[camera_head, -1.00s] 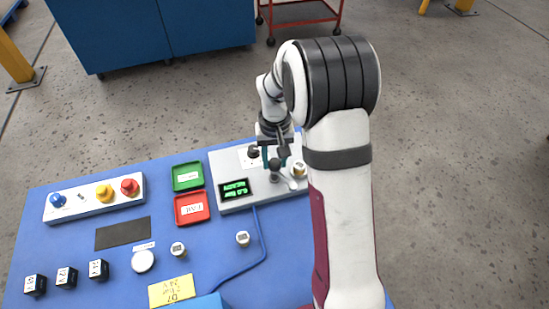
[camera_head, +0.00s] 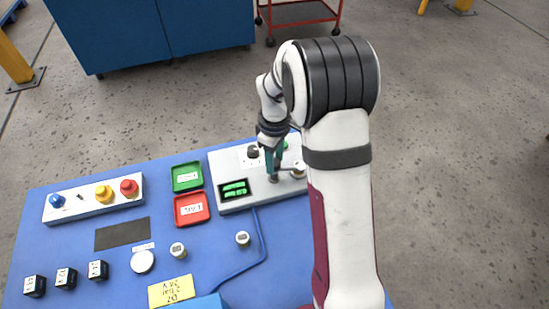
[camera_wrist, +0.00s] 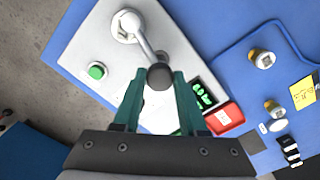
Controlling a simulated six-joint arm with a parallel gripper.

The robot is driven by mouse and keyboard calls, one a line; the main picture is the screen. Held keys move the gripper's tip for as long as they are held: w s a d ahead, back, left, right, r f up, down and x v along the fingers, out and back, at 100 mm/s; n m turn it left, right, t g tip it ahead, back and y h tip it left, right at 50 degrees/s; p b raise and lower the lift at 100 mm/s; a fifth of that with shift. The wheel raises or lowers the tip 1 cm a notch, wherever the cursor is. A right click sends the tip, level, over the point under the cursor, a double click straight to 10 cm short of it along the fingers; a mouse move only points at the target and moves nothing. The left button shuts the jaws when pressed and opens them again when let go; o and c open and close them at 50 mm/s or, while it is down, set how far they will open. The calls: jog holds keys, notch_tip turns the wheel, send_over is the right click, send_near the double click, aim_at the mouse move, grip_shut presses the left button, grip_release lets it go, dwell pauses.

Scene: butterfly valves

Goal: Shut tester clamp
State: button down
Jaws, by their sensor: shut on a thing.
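The tester (camera_head: 225,165) is a light grey box with a green-lit display (camera_head: 235,188). Its clamp lever (camera_wrist: 146,48) is a silver bar ending in a dark round knob (camera_wrist: 160,76). The bar runs from the knob to a round metal fitting (camera_wrist: 128,24), which also shows beside my arm in the head view (camera_head: 298,169). My gripper (camera_head: 273,170) points down over the tester. The fingers hide part of the lever in the head view.
A green tray (camera_head: 187,187) and a red tray (camera_head: 180,220) lie left of the tester. A button panel (camera_head: 70,207) stands further left. Small valves (camera_head: 178,249) (camera_head: 243,239) and a yellow note (camera_head: 171,291) are in front. My arm covers the tester's right side.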

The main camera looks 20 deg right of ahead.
jog(key=shift+w+n, duration=0.1)
jog(key=shift+n, duration=1.1)
jog(key=shift+c, duration=2.2)
grip_release()
notch_tip(320, 180, up, 16)
